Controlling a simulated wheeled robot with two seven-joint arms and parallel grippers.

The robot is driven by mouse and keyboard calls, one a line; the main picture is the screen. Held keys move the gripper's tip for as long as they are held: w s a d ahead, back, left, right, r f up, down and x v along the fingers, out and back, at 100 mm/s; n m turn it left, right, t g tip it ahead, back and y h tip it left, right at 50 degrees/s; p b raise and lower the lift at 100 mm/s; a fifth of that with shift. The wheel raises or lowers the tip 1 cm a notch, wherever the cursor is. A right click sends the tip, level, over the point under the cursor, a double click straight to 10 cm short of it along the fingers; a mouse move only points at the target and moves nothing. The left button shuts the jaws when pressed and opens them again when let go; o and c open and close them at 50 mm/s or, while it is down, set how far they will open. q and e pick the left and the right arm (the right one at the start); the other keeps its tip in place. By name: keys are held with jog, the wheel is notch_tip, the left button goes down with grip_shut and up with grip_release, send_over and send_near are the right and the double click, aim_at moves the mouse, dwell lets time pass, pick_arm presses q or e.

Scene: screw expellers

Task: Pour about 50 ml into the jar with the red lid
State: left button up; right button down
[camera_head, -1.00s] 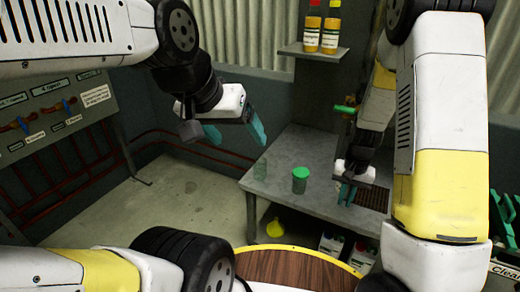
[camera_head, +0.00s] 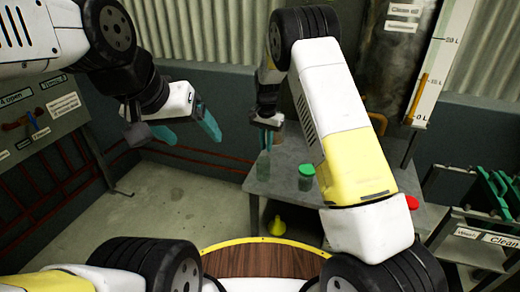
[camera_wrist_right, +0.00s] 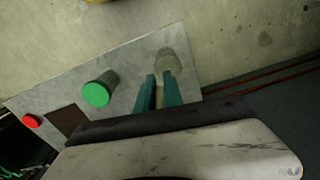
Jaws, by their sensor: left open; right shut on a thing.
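The jar with the red lid (camera_head: 411,202) stands at the right of the grey table, partly behind my right arm. Its red lid shows at the left edge of the right wrist view (camera_wrist_right: 31,121). A clear glass vessel (camera_head: 263,168) stands upright near the table's left side, and it shows at the fingertips in the right wrist view (camera_wrist_right: 170,63). My right gripper (camera_head: 267,142) points down at this vessel and is shut on it; the exact contact is hard to see. My left gripper (camera_head: 188,126) is open and empty, left of the table in the air.
A green-lidded jar (camera_head: 306,178) stands right beside the glass vessel, its lid bright in the right wrist view (camera_wrist_right: 97,94). A dark grate (camera_wrist_right: 66,120) lies between the two lids. A yellow funnel (camera_head: 277,226) is below the table. A clean oil tank (camera_head: 395,60) rises behind.

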jog(key=w+a+f+m, duration=0.2)
jog(key=a, duration=0.3)
jog(key=w+a+f+m, duration=0.1)
jog(key=w+a+f, duration=0.1)
jog(key=a, duration=0.3)
jog(key=a+f+m, duration=0.2)
jog(key=a+f, duration=0.2)
jog(key=f, duration=0.5)
jog(key=shift+w+a, duration=0.25)
jog(key=shift+w, duration=0.15)
notch_tip(320, 180, up, 8)
jog(key=s+d+t+y, duration=0.2)
jog(key=t+y, duration=0.5)
jog(key=t, duration=0.1)
jog(key=shift+s+f+t, duration=0.2)
jog(key=shift+t, duration=0.1)
jog(key=shift+f+t+y, duration=0.1)
jog(key=shift+t+y, duration=0.4)
